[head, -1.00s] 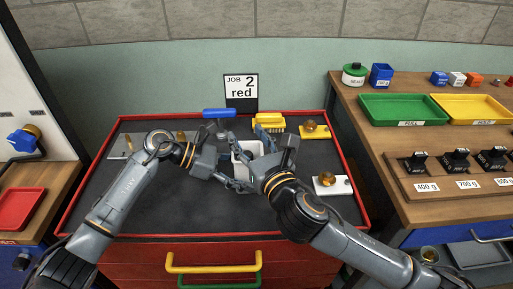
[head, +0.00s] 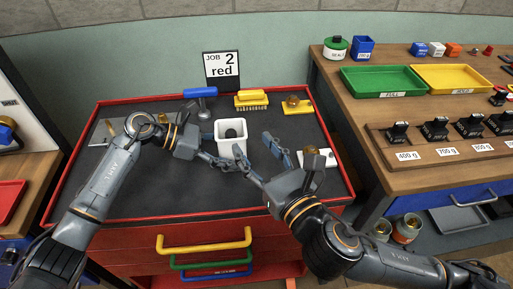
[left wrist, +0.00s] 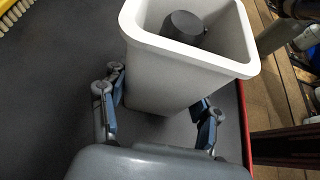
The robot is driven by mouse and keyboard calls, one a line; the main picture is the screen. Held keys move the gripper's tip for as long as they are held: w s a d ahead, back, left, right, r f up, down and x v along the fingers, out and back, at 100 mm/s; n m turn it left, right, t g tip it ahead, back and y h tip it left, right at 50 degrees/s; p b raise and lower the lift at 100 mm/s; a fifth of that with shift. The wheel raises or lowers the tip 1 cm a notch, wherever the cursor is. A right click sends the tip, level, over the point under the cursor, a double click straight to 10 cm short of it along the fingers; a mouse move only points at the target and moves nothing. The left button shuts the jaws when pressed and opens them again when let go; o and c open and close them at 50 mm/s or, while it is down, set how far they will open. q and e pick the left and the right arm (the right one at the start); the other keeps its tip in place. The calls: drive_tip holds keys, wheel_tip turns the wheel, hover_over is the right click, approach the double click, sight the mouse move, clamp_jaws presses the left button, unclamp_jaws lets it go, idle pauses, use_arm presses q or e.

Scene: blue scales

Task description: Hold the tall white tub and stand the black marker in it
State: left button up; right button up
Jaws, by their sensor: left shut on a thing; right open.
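The white tub (head: 231,150) stands on the dark top of the red cabinet, its mouth upward. My left gripper (left wrist: 160,112) is shut on the tub, with a finger on either side of it in the left wrist view. The black marker (head: 233,130) is inside the tub; its round dark end also shows in the left wrist view (left wrist: 184,27), and its lower part is hidden by the tub wall. My right gripper (head: 257,147) is open and empty, just right of the tub and apart from the marker.
A blue-handled tool (head: 201,96), a yellow brush (head: 251,98) and a yellow block with a brass knob (head: 297,105) lie behind the tub. A white block (head: 318,159) is at the right, near my right gripper. The mat's front is clear.

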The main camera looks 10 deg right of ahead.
use_arm(q)
drive_tip(key=o, duration=0.9)
